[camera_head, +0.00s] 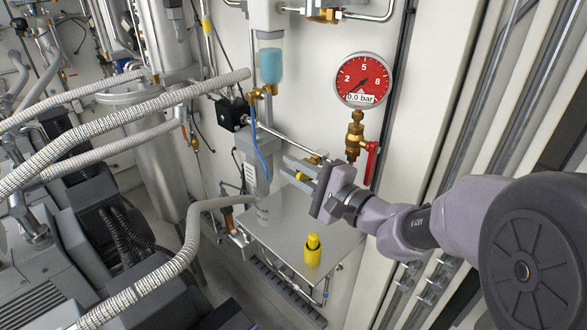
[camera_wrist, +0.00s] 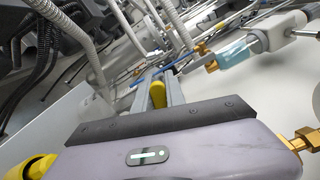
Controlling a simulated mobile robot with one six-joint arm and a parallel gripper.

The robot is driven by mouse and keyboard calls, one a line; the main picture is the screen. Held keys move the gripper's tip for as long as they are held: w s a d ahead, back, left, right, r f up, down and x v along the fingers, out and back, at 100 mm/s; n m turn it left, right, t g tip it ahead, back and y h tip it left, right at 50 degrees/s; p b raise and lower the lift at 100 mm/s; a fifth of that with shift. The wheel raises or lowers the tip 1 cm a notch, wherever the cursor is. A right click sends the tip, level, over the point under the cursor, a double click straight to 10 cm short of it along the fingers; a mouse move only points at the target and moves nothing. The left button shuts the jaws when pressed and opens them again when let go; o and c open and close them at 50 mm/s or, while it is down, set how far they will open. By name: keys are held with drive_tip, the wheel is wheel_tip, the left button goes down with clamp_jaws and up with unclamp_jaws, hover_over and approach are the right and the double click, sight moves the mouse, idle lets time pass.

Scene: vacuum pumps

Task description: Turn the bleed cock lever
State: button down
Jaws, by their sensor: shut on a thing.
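A yellow lever (camera_head: 302,177) shows between the fingers of my gripper (camera_head: 290,168), in front of the white wall above the metal box. In the wrist view the same yellow lever (camera_wrist: 158,95) stands between the two grey fingers of my gripper (camera_wrist: 156,78), which are shut on it. The fingers hide part of the lever, and its pivot is not clear. A red lever (camera_head: 371,163) hangs from a brass valve (camera_head: 355,135) below the gauge, apart from my gripper. No label shows which lever is the bleed cock's.
A red gauge (camera_head: 364,80) reading 0.0 bar is above and right of my gripper. A bottle of blue liquid (camera_head: 270,65) hangs at upper left. Ribbed hoses (camera_head: 120,118) crowd the left.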

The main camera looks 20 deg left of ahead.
idle(0.7)
wheel_tip(320, 180, down, 2)
drive_tip(key=n+b, duration=0.4)
drive_tip(key=b, duration=0.7)
drive_tip(key=shift+s, duration=0.15)
drive_tip(key=c, duration=1.4)
unclamp_jaws()
